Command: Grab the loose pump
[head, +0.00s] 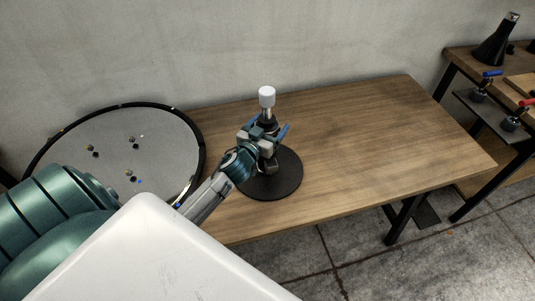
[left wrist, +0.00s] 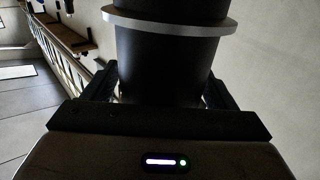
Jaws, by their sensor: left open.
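The pump (head: 267,97) stands upright on the wooden table, with a white cylinder on top, a dark body below it and a wide black round base (head: 286,180). My left gripper (head: 270,132) is at the pump's body, between the white top and the base, with its fingers apart. In the left wrist view the dark cylinder (left wrist: 168,62) with a silver ring stands between the open fingers (left wrist: 160,88). I cannot tell whether the fingers touch it. The gripper hides part of the body in the head view. My right gripper is not in view.
A round grey tray (head: 70,140) with a black rim and several small parts lies at the left of the table. The table's right side (head: 390,135) is clear. A second bench at the right holds a black cone (head: 494,45) and clamps with blue and red handles.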

